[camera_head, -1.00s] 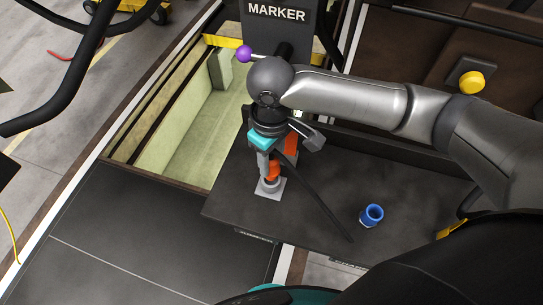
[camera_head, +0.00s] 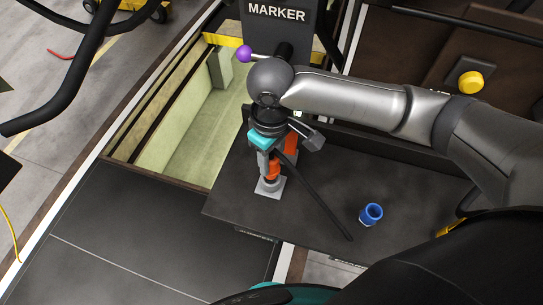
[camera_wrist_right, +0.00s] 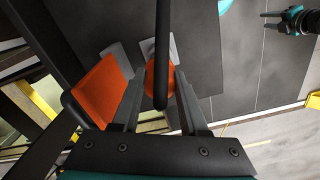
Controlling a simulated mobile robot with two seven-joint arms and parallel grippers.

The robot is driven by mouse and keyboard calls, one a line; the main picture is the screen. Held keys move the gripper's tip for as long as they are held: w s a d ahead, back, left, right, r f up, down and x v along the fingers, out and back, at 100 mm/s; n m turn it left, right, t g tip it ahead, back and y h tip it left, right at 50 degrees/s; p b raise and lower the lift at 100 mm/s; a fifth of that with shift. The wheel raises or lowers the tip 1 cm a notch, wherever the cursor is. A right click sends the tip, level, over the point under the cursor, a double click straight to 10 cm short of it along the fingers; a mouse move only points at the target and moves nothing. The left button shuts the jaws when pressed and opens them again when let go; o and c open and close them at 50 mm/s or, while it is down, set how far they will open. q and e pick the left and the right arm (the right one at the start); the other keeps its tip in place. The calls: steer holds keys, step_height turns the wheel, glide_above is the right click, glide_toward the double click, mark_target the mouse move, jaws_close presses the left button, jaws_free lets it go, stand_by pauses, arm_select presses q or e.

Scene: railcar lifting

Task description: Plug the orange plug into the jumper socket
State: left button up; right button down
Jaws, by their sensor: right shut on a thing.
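My right gripper (camera_head: 270,168) points down over the dark shelf and is shut on the orange plug (camera_head: 274,169). The plug stands above the jumper socket, a grey post on a square plate (camera_head: 275,193). I cannot tell whether plug and socket touch. In the right wrist view the plug (camera_wrist_right: 157,82) sits between the fingers (camera_wrist_right: 160,105), partly hidden by a black cable (camera_wrist_right: 163,45). The grey plate (camera_wrist_right: 174,50) shows behind it. A dark and teal part at that view's top right looks like my left gripper (camera_wrist_right: 283,17); its jaw state is unclear.
An orange block (camera_wrist_right: 102,90) stands close beside the fingers. A blue ring-like cup (camera_head: 371,214) is on the shelf (camera_head: 325,172) to the right. An open pale green pit (camera_head: 205,140) lies left of the shelf. A MARKER panel (camera_head: 277,14) stands behind.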

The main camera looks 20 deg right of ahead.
mark_target(272, 169)
steer(key=shift+f+b, duration=0.45)
steer(key=shift+f, duration=1.55)
steer(key=shift+c, duration=1.8)
jaws_free()
step_height(272, 169, up, 15)
steer(key=shift+r, duration=0.15)
steer(key=shift+s, duration=0.1)
